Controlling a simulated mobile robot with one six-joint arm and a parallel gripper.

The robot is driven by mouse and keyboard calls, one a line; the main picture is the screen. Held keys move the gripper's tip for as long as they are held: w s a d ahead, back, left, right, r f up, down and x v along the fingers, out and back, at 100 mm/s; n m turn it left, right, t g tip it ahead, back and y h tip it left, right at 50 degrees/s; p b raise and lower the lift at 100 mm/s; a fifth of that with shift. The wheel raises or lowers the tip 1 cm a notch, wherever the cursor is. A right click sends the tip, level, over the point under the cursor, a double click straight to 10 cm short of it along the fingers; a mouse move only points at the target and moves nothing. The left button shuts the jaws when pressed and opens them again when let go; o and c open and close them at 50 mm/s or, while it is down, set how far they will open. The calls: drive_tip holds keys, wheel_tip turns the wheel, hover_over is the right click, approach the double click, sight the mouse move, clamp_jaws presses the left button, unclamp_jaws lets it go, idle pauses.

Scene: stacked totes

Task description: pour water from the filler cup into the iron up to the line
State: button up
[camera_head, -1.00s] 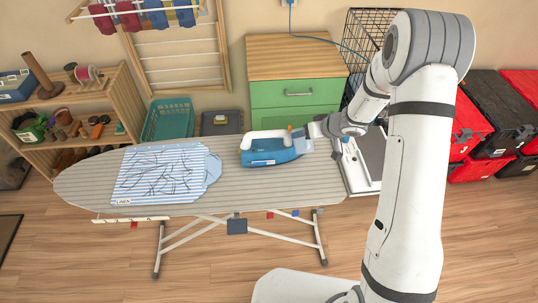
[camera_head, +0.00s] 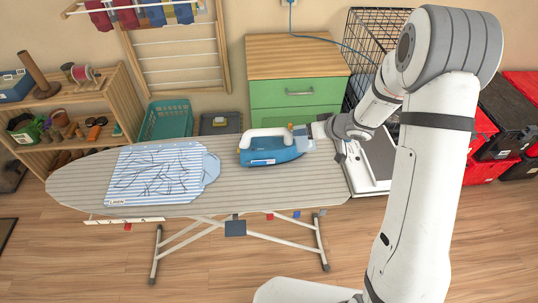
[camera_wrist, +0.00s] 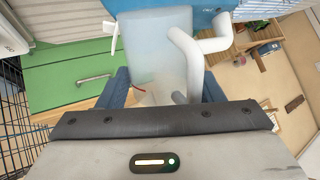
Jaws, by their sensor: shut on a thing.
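The blue iron (camera_head: 272,153) with a white handle rests near the right end of the ironing board (camera_head: 240,188). My gripper (camera_head: 322,131) is just right of the iron, above the board's right end. In the wrist view, a translucent, pale filler cup (camera_wrist: 155,50) sits between the blue fingers of my gripper (camera_wrist: 165,92), which is shut on it. A bent white handle shows beside the cup. Part of the blue iron (camera_wrist: 170,12) shows beyond the cup. The water level and the iron's fill line cannot be made out.
A striped cloth (camera_head: 160,175) lies on the left of the board. A green drawer cabinet (camera_head: 298,93) stands behind it, with a wire crate (camera_head: 372,35) at its right. Shelves (camera_head: 105,100) are at left, and red and black totes (camera_head: 510,120) at right.

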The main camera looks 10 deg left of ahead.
drive_tip(key=shift+s+f+t+b, duration=0.15)
drive_tip(key=shift+t+b, duration=0.25)
drive_tip(key=shift+b, duration=0.9)
drive_tip(key=shift+r+y, duration=0.2)
drive_tip(key=shift+y, duration=0.1)
drive_tip(key=shift+f+b, duration=0.1)
drive_tip(key=shift+b, duration=0.85)
drive_tip(key=b, duration=0.1)
drive_tip(key=t+b, duration=0.1)
drive_tip(key=shift+d+r+n+y+b, duration=0.1)
drive_tip(key=shift+r+n+y+b, duration=0.2)
drive_tip(key=shift+b, duration=0.05)
drive_tip(key=shift+r+t+b, duration=0.15)
drive_tip(key=shift+t+b, duration=0.15)
drive_tip(key=shift+b, duration=0.4)
wheel_tip(320, 180, up, 2)
drive_tip(key=t+y+b, duration=0.1)
drive_tip(key=b, duration=0.3)
drive_tip(key=n+t+y+b, duration=0.1)
drive_tip(key=t+b, duration=0.1)
drive_tip(key=b, duration=0.3)
drive_tip(key=shift+s+r+y, duration=0.15)
drive_tip(key=shift+r+y, duration=0.05)
drive_tip(key=shift+y, duration=0.1)
drive_tip(key=shift+r+n+b, duration=0.3)
drive_tip(key=shift+f+b, duration=0.2)
drive_tip(key=shift+b, duration=0.7)
